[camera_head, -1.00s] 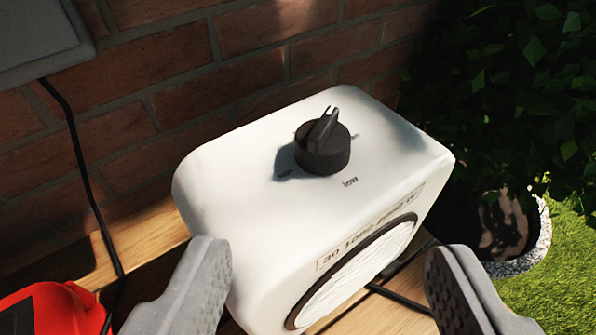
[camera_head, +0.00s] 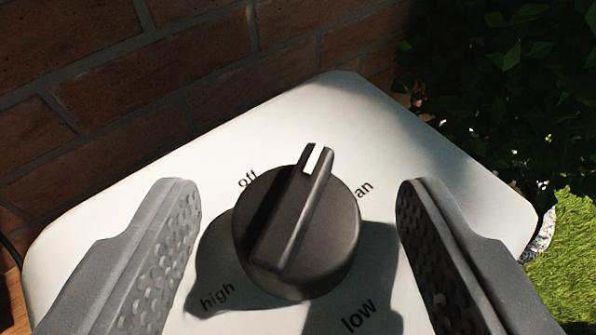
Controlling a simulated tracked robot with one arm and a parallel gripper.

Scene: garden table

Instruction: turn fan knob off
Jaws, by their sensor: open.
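The black fan knob (camera_head: 298,235) sits on top of the white fan housing (camera_head: 345,115), in the middle of the view. Its raised grip carries a white pointer mark that points up and slightly right, between the labels "off" and "an" (partly hidden by the knob). The labels "high" and "low" are printed on the near side. My gripper (camera_head: 300,215) is open, with one grey finger left of the knob and one right of it. Both fingers are apart from the knob, with a gap on each side.
A brick wall (camera_head: 150,90) runs behind the fan at the upper left. Dark green foliage (camera_head: 510,70) stands at the upper right, with grass (camera_head: 570,250) below it at the right edge.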

